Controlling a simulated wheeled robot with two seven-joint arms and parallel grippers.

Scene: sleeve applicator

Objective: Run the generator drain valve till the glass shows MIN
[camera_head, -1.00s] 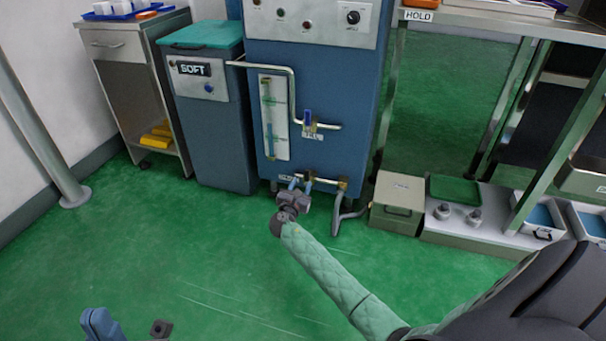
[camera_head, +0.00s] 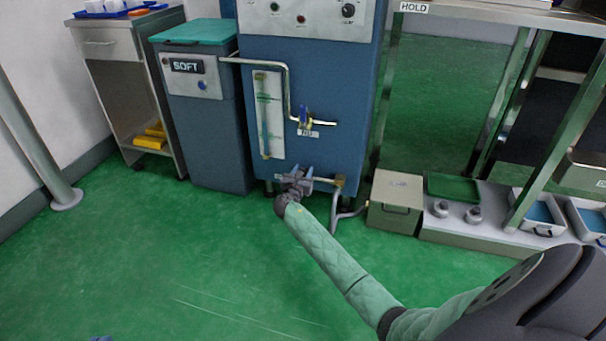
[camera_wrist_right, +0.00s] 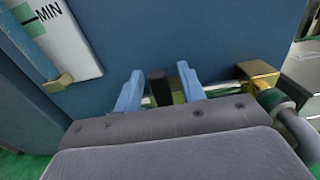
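The blue generator (camera_head: 335,110) stands at the back with a tall sight glass (camera_head: 264,115) on its front. In the right wrist view the glass's lower part (camera_wrist_right: 28,38) shows beside a MIN mark (camera_wrist_right: 48,14); I cannot tell the liquid level. My right gripper (camera_head: 297,175) is at the low drain pipe, hiding most of the drain valve. In the right wrist view its blue fingers (camera_wrist_right: 160,90) stand apart on either side of the valve's dark handle (camera_wrist_right: 158,88), with visible gaps. Only a blue sliver of my left gripper (camera_head: 100,338) shows at the bottom edge.
Another valve with a blue handle (camera_head: 304,115) sits higher on the generator. A SOFT cabinet (camera_head: 205,125) stands to the left. A beige box (camera_head: 396,203) and a low platform (camera_head: 475,232) stand to the right. The green floor in front is clear.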

